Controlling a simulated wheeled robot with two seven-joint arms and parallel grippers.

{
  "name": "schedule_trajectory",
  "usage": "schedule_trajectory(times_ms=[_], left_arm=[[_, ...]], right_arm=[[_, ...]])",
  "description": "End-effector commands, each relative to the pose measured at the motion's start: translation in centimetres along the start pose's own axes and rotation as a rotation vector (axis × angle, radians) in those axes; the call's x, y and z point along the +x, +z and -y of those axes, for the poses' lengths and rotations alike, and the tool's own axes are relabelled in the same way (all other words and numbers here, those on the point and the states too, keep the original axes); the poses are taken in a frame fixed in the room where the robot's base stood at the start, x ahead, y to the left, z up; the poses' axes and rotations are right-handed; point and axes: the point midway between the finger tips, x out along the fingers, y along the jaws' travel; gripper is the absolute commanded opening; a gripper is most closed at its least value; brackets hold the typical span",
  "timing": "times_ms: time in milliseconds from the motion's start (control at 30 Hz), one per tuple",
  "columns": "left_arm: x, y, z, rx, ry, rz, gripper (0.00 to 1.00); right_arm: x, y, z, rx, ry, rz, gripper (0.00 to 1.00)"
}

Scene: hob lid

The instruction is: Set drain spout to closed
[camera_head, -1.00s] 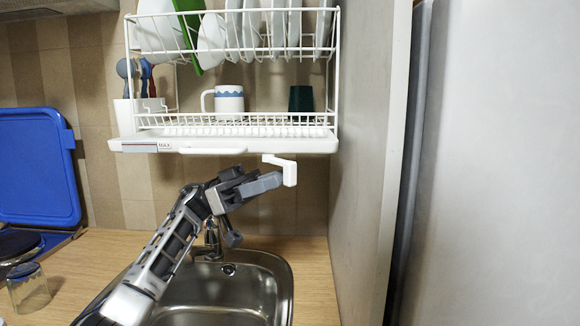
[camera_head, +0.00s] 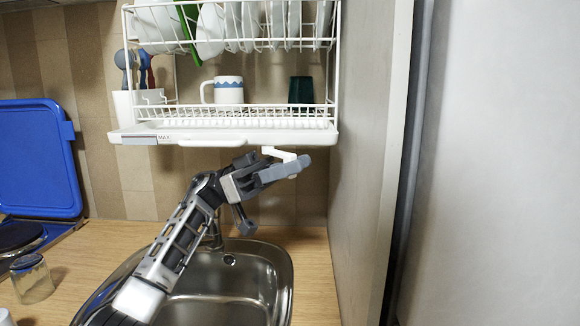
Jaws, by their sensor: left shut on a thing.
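The white drain spout (camera_head: 279,153) hangs under the right part of the dish rack's drip tray (camera_head: 230,136). Its outer end is partly hidden behind the grey fingers of my left gripper (camera_head: 291,167). My left gripper is shut on the spout, just below the tray's front edge. My left arm reaches up over the sink from the lower left. My right gripper is not in view.
The white rack holds plates, a mug (camera_head: 228,91) and a dark green cup (camera_head: 301,90). Below are the faucet (camera_head: 214,238) and steel sink (camera_head: 215,310). A cabinet side panel (camera_head: 365,160) stands close on the right. A glass (camera_head: 32,279) stands at the left.

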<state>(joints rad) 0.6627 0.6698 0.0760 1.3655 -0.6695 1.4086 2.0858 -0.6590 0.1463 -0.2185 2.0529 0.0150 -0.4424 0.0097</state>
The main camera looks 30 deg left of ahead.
Motion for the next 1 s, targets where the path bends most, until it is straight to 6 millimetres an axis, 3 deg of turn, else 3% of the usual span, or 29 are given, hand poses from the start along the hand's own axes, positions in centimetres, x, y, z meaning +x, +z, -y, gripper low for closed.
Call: schedule_trajectory(times_ms=[267, 600, 1000], left_arm=[[0.2, -0.1, 0.5, 0.035, -0.099, 0.005, 0.0], [0.5, -0.1, 1.9, 0.14, -0.353, 0.006, 0.0], [0.1, 0.2, 3.5, 0.253, -0.617, 0.004, 0.0]], right_arm=[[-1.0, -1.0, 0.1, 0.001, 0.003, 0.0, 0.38], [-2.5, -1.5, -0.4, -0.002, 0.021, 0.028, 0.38], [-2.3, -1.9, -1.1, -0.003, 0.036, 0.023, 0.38]])
